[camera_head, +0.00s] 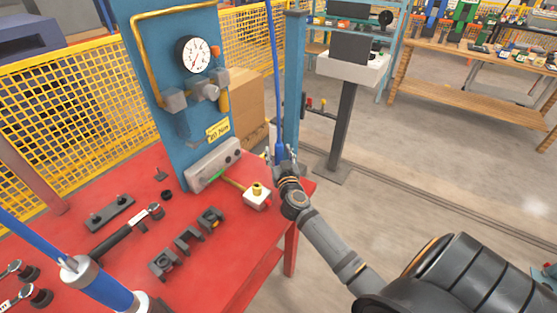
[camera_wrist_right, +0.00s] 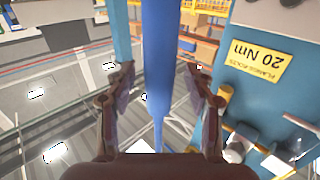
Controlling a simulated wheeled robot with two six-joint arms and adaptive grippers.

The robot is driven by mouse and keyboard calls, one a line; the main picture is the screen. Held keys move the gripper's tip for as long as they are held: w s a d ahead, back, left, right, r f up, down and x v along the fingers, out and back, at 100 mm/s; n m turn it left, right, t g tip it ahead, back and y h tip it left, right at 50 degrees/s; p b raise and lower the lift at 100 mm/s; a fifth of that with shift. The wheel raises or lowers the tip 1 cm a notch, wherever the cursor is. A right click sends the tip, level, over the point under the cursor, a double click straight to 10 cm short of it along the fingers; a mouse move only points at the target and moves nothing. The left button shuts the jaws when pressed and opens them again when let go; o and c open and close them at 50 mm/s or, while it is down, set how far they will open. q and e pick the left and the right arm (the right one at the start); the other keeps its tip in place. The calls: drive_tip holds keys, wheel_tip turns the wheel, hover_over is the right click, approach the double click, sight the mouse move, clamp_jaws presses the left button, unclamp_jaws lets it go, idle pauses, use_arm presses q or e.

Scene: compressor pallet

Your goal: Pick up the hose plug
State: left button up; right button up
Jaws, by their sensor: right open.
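A thin blue hose (camera_head: 272,70) hangs down beside the gauge panel. Its thicker blue lower end, which looks like the hose plug (camera_head: 280,151), hangs at the right gripper. My right gripper (camera_head: 281,161) is open at the table's right corner, with a finger on each side of the blue end. In the right wrist view a blue shaft (camera_wrist_right: 161,55) runs between the two spread fingers (camera_wrist_right: 160,85). I cannot tell whether a finger touches it. My left gripper is not in view.
A blue panel (camera_head: 165,75) with a gauge (camera_head: 194,54) stands on the red table (camera_head: 225,270). A white block with a brass fitting (camera_head: 257,198) and dark holders (camera_head: 188,240) lie near the gripper. A blue post (camera_head: 293,85) rises close behind.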

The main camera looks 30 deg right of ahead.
drive_tip(key=shift+s+r, duration=0.1)
drive_tip(key=shift+c, duration=0.6)
clamp_jaws()
